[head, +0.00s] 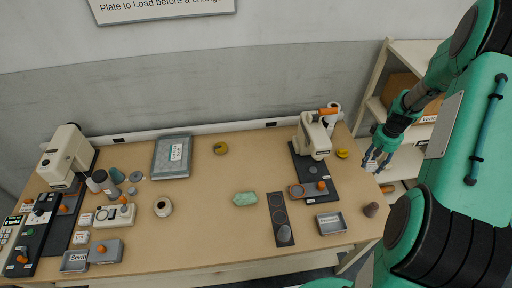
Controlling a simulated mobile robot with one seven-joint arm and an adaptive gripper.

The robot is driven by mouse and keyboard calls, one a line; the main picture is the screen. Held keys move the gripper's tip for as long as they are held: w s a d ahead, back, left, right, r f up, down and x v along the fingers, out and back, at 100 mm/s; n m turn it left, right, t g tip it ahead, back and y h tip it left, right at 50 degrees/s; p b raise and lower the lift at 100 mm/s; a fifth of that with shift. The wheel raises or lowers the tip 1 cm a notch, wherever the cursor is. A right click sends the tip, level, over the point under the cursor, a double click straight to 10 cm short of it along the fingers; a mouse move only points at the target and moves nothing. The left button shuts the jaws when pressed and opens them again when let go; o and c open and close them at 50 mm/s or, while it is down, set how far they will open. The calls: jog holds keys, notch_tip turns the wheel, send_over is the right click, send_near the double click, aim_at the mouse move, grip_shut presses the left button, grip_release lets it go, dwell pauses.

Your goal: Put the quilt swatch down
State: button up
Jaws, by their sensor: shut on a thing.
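My gripper (377,160) is off the right end of the table, in front of the shelf unit. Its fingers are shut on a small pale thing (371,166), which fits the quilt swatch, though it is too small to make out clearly. A pale green, lumpy piece (245,199) lies on the table, right of the middle and well apart from my gripper.
The wooden table (210,225) holds a white machine (314,136) on a dark base, a dark strip with round places (278,212), a grey tray (331,223) and a brown cone (371,209). Bare tabletop lies around the green piece.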

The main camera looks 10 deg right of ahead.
jog(key=w+a+r+m+p, duration=0.1)
jog(key=w+a+r+p, duration=0.2)
jog(key=w+a+r, duration=0.5)
jog(key=w+a+r+p, duration=0.25)
jog(key=w+r, duration=0.45)
jog(key=w, duration=0.4)
jog(key=w+a+b, duration=0.1)
jog(key=w+a, duration=0.2)
jog(key=a, duration=0.7)
jog(key=w+a, duration=0.4)
jog(key=a, duration=0.5)
jog(key=s+a+f+n+b, duration=0.1)
jog(key=s+a+f+b, duration=0.1)
jog(key=s+a+f, duration=0.2)
jog(key=s+a+f+n+b, duration=0.1)
jog(key=s+a+f+b, duration=0.2)
jog(key=a+f, duration=0.5)
jog(key=s+a+f+n+b, duration=0.1)
jog(key=s+a+f+b, duration=0.1)
jog(key=s+a+f, duration=0.3)
jog(key=shift+s+a+f+b, duration=0.1)
jog(key=shift+a+f, duration=0.2)
jog(key=shift+f, duration=0.5)
jog(key=shift+s+a+f+b, duration=0.1)
jog(key=shift+a+f, duration=0.25)
jog(key=shift+f, duration=0.4)
jog(key=shift+s+a+f+b, duration=0.1)
jog(key=shift+a+f, duration=0.2)
jog(key=shift+f, duration=0.5)
